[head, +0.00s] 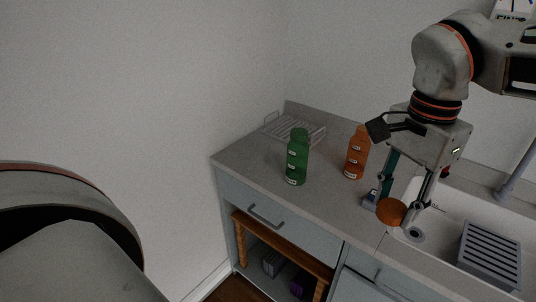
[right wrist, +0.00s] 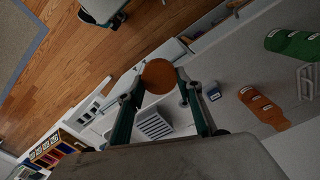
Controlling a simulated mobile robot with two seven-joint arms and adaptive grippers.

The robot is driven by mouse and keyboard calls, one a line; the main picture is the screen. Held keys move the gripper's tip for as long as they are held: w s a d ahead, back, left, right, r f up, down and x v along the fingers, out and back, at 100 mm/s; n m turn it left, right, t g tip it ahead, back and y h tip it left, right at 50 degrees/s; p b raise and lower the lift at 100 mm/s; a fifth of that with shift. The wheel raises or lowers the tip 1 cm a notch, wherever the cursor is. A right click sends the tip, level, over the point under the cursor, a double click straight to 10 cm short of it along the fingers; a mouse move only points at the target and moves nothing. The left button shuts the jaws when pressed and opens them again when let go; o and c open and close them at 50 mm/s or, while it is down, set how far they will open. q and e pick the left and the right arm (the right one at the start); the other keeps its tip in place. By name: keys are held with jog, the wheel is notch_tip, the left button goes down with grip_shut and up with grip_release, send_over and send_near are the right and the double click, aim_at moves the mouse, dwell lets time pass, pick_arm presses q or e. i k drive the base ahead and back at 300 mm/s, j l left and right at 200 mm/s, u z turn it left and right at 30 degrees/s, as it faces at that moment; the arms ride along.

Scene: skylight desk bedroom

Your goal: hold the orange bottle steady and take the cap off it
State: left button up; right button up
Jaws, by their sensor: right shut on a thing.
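The orange bottle (head: 356,157) stands upright on the grey counter, and it also shows in the right wrist view (right wrist: 264,106). Its narrow neck shows no separate cap that I can make out. My right gripper (head: 404,208) is shut on a round orange cap (head: 391,211), held in the air near the sink's front edge, to the right of the bottle and apart from it. The cap shows as a disc between the fingertips in the right wrist view (right wrist: 158,76). My left gripper is out of view; only part of my left arm shows, and nothing visible holds the bottle.
A green bottle (head: 297,160) stands left of the orange one. A wire rack (head: 294,128) lies at the back of the counter. A small blue item (head: 370,200) sits near the sink. The sink holds a slatted grey rack (head: 490,256). Counter space before the bottles is clear.

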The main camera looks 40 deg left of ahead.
aim_at(360, 144)
jog(key=j+u, duration=0.1)
jog(key=u, duration=0.25)
jog(key=i+j+u, duration=0.1)
jog(key=u, duration=0.25)
jog(key=j+u, duration=0.1)
jog(key=u, duration=0.25)
jog(key=i+j, duration=0.5)
